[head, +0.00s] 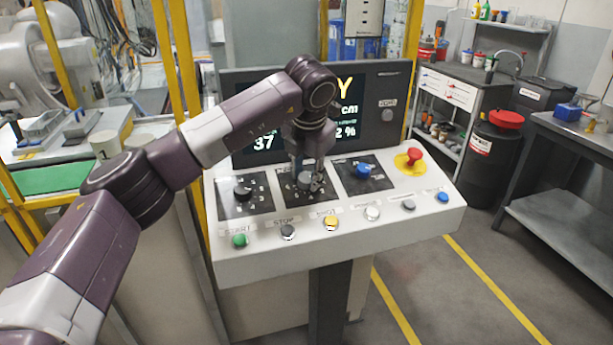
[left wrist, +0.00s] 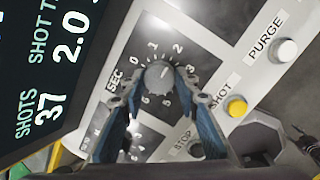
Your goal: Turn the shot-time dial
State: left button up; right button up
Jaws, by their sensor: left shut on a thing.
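The shot-time dial is a grey round knob (left wrist: 158,74) on a black plate with a number scale and the label SEC. A white mark on the knob points up toward the 1 to 2 part of the scale. In the head view the dial (head: 305,178) is the middle one of three on the sloped white panel (head: 420,215). My left gripper (head: 308,184) reaches down onto it. In the left wrist view the left gripper's (left wrist: 161,83) two blue-grey fingers are shut on the knob from both sides. My right gripper is not in view.
A black knob (head: 242,191) and a blue knob (head: 363,170) flank the dial. A red emergency button (head: 414,155) is at right. Several push buttons, including a yellow one (head: 330,223), line the front. The screen (head: 375,95) stands behind, partly hidden by my arm.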

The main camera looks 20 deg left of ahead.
pick_arm(q)
jog(key=shift+r, duration=0.15)
jog(key=o, duration=1.2)
jog(key=shift+c, duration=0.2)
jog(key=v, duration=1.2)
